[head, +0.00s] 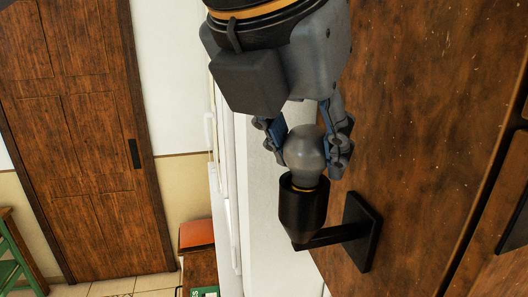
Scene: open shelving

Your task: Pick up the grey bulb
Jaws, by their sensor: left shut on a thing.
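The grey bulb (305,152) is in the middle of the head view, seated in or touching the top of a black socket (303,212). The socket is on a black bracket fixed to a brown wooden surface (420,120). My left gripper (305,150) comes from the top of the view, with its fingers on both sides of the bulb. It is shut on the bulb. The bulb's lower end is hidden by the socket rim. My right gripper is not in view.
A wooden door (75,130) stands at the left. A red-topped cabinet (197,236) and a green chair or stool (14,255) are at the lower left. A white wall or panel (265,230) is left of the socket. The wooden surface lies close on the right.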

